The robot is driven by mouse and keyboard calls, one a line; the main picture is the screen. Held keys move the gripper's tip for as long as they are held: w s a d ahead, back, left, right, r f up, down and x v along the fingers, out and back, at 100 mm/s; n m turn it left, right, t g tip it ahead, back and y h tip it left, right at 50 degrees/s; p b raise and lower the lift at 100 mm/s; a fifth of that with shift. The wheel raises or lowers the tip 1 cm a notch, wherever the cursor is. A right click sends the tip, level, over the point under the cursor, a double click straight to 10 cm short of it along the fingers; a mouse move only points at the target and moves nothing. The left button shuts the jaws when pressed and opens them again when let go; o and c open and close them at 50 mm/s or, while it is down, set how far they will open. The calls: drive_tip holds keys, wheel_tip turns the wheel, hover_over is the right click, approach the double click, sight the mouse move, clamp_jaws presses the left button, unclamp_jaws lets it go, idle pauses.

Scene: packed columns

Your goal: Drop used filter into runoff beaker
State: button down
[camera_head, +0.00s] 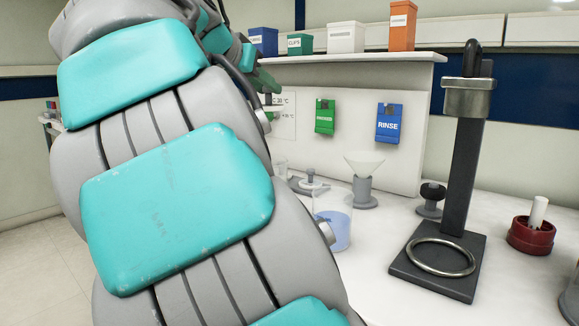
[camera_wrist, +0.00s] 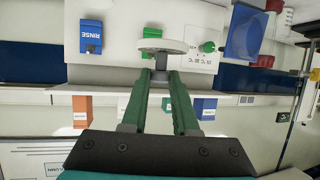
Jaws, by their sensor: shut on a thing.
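In the wrist view my gripper (camera_wrist: 161,72) has its two green fingers closed together on a small grey stem beneath a pale round disc (camera_wrist: 162,45), which looks like the used filter. The disc is held up off the bench, in front of the back panel. In the head view my arm hides most of the gripper. A clear beaker with pale blue liquid (camera_head: 335,230), likely the runoff beaker, stands on the bench just right of my arm, which covers part of its left side.
A white funnel (camera_head: 364,165) sits in a grey holder behind the beaker. A dark stand with a metal ring (camera_head: 440,257) is to the right, with a dark red pot (camera_head: 532,233) beyond. A shelf (camera_head: 345,58) with boxes runs above the back panel. Open bench lies right of the beaker.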

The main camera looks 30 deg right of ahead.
sight(263, 109)
drive_tip(key=shift+s+d+r, duration=0.1)
drive_tip(key=shift+d+r, duration=0.25)
drive_tip(key=shift+r, duration=0.1)
drive_tip(key=shift+d+f, duration=0.1)
drive_tip(key=shift+f, duration=0.1)
drive_tip(key=shift+f+b, duration=0.75)
drive_tip(key=shift+f, duration=2.05)
drive_tip(key=c, duration=0.6)
unclamp_jaws()
drive_tip(key=shift+a, duration=0.2)
